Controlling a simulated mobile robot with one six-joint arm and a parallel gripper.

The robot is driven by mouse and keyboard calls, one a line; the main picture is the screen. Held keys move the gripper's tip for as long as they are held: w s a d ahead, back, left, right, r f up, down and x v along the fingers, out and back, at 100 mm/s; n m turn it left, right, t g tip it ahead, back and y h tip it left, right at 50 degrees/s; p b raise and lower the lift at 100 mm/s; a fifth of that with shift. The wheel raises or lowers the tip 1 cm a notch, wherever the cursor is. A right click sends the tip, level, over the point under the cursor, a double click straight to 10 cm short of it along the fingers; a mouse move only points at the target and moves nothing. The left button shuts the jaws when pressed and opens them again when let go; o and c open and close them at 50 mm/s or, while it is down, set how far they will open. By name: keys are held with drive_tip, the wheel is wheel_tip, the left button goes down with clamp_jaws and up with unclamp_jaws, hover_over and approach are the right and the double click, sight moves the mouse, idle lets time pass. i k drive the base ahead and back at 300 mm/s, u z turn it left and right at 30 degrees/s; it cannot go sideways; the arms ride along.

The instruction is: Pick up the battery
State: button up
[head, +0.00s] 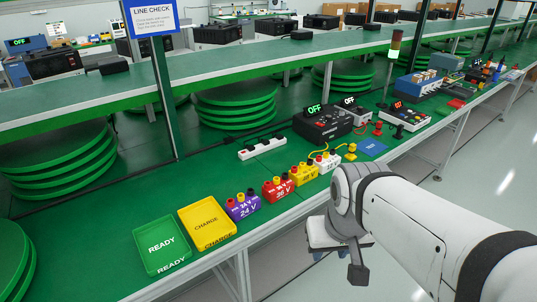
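Several block-shaped batteries with coloured terminals stand in a row on the green bench: a purple one marked 24 V (243,208), a red one marked 36 V (278,191), a yellow one (304,175) and a white one (328,162). The small labels on the yellow and white ones are hard to read. My gripper (342,262) hangs at the front of the bench, right of and nearer than the row, apart from all the batteries. A dark finger shows at its lower end. Its opening is not clear, and no held object shows.
A green READY tray (143,256) and a yellow CHARGE tray (193,238) lie left of the batteries. Behind the row are a white power strip (260,149) and a black device with an OFF display (320,127). A raised shelf (60,110) runs behind; a post (162,95) stands at left.

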sight(273, 190)
drive_tip(key=k, duration=0.55)
drive_tip(key=u, duration=0.45)
drive_tip(key=i, duration=1.45)
drive_tip(key=z, duration=0.6)
